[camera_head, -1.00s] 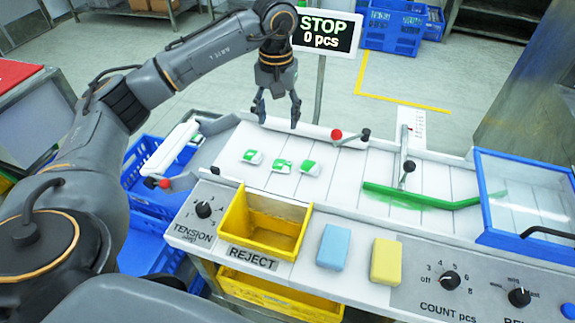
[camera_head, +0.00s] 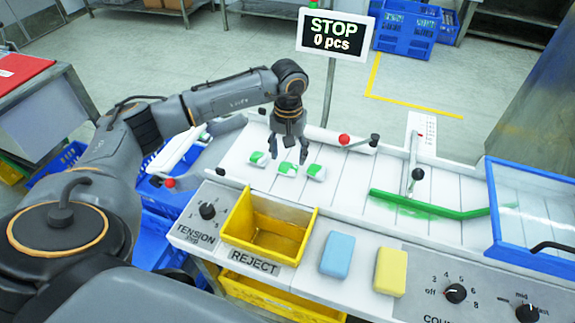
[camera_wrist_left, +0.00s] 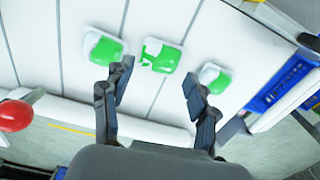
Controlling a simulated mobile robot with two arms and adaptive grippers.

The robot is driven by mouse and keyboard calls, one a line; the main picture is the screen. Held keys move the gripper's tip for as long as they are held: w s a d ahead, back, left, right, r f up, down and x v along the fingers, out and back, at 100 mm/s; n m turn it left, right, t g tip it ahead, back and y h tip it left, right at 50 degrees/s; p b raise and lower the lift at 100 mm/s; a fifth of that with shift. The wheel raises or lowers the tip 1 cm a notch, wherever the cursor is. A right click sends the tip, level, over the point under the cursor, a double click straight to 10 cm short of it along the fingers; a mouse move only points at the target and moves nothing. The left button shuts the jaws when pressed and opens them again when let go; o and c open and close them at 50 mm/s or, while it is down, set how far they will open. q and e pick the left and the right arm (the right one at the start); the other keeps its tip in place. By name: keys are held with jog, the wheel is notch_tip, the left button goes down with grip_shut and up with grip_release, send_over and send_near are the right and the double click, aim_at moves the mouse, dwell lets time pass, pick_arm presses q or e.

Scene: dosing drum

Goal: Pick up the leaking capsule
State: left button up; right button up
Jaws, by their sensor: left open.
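Three white-and-green capsules lie in a row on the white belt. The middle capsule (camera_head: 287,169) has an uneven, broken green patch in the left wrist view (camera_wrist_left: 160,56), unlike its neighbours; I take it as the leaking one. The left capsule (camera_head: 259,159) and the right capsule (camera_head: 316,172) have more even green areas. My left gripper (camera_head: 289,158) points down over the row. It is open and empty, and in the wrist view its fingers (camera_wrist_left: 158,72) stand on either side of the middle capsule. Whether the fingertips reach the belt is unclear. My right gripper is not in view.
A yellow reject bin (camera_head: 240,228) stands in front of the belt, with blue (camera_head: 337,255) and yellow (camera_head: 390,271) blocks beside it. A red-knobbed lever (camera_head: 344,140) and green guide rail (camera_head: 425,206) lie right. The sign (camera_head: 335,35) reads STOP, 0 pcs.

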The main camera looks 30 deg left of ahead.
aim_at(288, 165)
pick_arm(q)
notch_tip(288, 165, down, 3)
jog(key=shift+a+f+p, duration=0.1)
jog(key=shift+f+p, duration=0.05)
jog(key=shift+p, duration=0.15)
jog(key=shift+c, duration=0.2)
jog(key=c, duration=0.5)
